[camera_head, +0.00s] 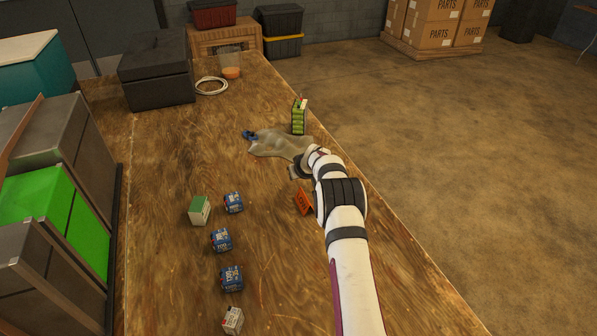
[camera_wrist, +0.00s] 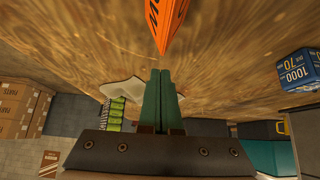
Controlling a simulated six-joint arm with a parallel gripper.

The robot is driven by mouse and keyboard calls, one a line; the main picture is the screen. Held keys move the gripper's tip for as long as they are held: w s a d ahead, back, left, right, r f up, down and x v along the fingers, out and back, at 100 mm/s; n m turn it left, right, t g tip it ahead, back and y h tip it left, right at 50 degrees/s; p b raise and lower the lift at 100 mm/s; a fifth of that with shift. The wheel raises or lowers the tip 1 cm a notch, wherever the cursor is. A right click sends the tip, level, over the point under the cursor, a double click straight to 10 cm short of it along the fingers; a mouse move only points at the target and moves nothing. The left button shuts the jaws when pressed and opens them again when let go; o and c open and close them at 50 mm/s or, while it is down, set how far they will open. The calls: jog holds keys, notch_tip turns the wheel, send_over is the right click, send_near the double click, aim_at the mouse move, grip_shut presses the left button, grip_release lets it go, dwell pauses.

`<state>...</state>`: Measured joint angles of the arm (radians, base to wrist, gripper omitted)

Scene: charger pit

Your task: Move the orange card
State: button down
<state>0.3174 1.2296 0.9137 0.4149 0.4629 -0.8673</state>
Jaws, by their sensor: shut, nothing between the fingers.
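The orange card (camera_head: 303,202) stands on the wooden bench, left of my arm in the head view, and looks like a folded tent with dark print. In the wrist view the orange card (camera_wrist: 168,22) shows at the top, just beyond my fingertips and apart from them. My gripper (camera_wrist: 161,73) has its two green fingers together, with nothing between them. In the head view only part of the gripper's body shows at the end of my arm; the fingertips are hard to make out there.
A grey cloth (camera_head: 280,143) and a green-labelled block (camera_head: 299,116) lie beyond the gripper. Several blue boxes (camera_head: 221,240) and a green box (camera_head: 199,210) stand to the left. A black case (camera_head: 155,75) sits at the back left. The bench's right edge runs beneath my arm.

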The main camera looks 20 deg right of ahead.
jog(key=shift+s+r, duration=0.2)
jog(key=shift+s, duration=1.65)
jog(key=s, duration=2)
jog(key=shift+s, duration=0.25)
